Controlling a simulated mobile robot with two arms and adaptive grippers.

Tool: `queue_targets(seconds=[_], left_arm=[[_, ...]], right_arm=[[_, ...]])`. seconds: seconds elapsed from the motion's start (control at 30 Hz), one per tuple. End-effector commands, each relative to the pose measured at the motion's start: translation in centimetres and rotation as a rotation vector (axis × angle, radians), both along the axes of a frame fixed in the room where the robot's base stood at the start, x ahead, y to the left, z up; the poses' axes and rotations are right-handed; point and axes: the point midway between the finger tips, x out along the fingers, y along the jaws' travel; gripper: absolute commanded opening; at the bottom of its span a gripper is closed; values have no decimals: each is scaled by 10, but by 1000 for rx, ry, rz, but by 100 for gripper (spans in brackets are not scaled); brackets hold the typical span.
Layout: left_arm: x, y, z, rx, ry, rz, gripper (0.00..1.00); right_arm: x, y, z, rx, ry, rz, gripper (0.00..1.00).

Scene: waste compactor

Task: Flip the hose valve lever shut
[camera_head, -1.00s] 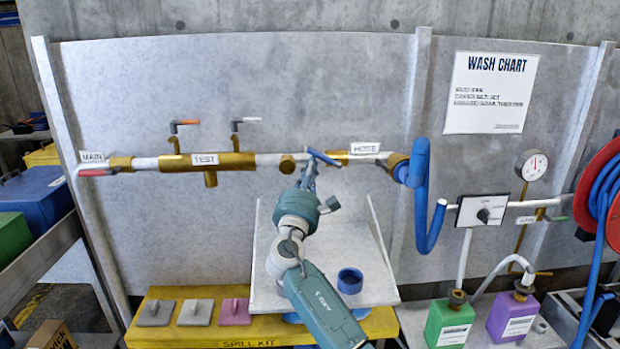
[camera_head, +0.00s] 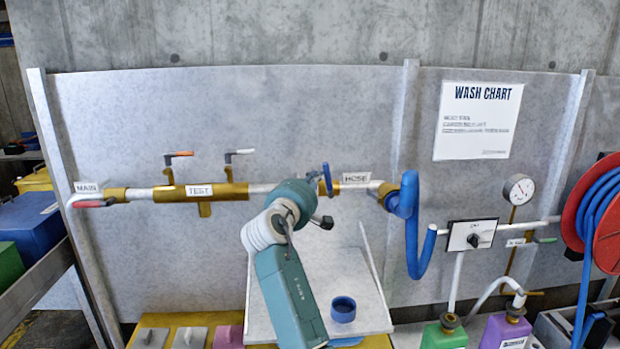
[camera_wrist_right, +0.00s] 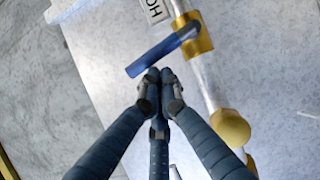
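The hose valve lever (camera_head: 327,179) is a blue bar on the pipe just left of the HOSE label (camera_head: 356,177). In the head view it stands upright, across the horizontal pipe. In the right wrist view the lever (camera_wrist_right: 163,50) reaches out from its brass fitting (camera_wrist_right: 200,38), roughly square to the pipe. My right gripper (camera_wrist_right: 160,77) has its fingertips together, just below the lever's free end, with nothing between them. I cannot tell whether they touch the lever. In the head view my own wrist hides these fingers. My left gripper is not in view.
The TEST pipe section (camera_head: 199,192) with two small levers above it is to the left. A blue hose (camera_head: 413,225) hangs to the right.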

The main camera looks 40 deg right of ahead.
Motion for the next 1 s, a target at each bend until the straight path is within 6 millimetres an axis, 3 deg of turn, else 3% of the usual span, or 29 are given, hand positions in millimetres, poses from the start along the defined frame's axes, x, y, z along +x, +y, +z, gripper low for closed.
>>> queue_targets(seconds=[0.33, 1.0], left_arm=[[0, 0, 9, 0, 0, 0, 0], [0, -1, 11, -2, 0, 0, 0]], right_arm=[[-4, -7, 4, 88, -53, -5, 0], [-3, -9, 4, 95, -55, -3, 0]])
